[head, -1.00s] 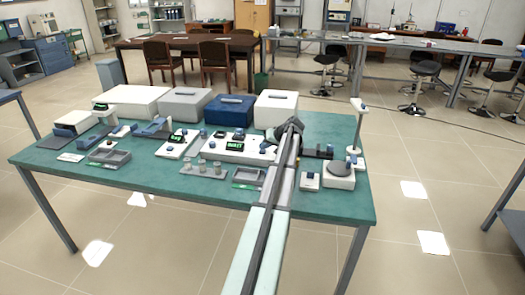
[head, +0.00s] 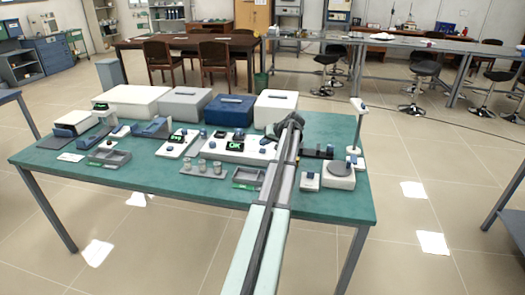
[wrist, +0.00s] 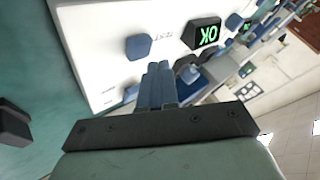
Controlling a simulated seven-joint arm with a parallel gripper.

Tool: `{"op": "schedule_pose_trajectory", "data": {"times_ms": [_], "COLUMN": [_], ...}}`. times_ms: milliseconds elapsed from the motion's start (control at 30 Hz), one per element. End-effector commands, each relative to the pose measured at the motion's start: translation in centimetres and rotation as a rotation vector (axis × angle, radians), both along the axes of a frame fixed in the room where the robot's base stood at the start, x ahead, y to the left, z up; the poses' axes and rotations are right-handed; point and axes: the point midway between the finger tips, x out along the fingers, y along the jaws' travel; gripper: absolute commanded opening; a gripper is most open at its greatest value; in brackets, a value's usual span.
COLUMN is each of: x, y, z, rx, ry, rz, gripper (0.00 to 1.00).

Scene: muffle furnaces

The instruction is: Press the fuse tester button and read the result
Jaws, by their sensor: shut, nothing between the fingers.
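The fuse tester (head: 250,153) is a white box on the green table, partly hidden by my arm in the head view. Its white top (wrist: 92,62) fills much of the wrist view. Its small dark display (head: 235,146) reads "OK" in green, and the same reading shows large in the wrist view (wrist: 204,35). A blue button (wrist: 138,47) sits beside a small printed label on the white top. My gripper (wrist: 158,70) is shut and empty. Its fingertips appear just below the button in the wrist view, apart from it in the picture; the exact height gap is unclear.
White, grey and blue boxes (head: 229,110) line the table's back. Sample cups (head: 187,165) and trays (head: 108,158) stand left of my arm. The front table strip (head: 150,185) is mostly clear.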

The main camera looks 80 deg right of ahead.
Motion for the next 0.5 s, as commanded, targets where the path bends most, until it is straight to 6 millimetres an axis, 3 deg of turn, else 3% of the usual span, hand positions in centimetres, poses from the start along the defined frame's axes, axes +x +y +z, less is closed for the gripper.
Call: {"op": "schedule_pose_trajectory", "data": {"times_ms": [500], "x": [0.0], "y": [0.0], "z": [3.5], "rx": [-0.001], "ry": [0.0], "rz": [0.0], "gripper": [0.0]}}
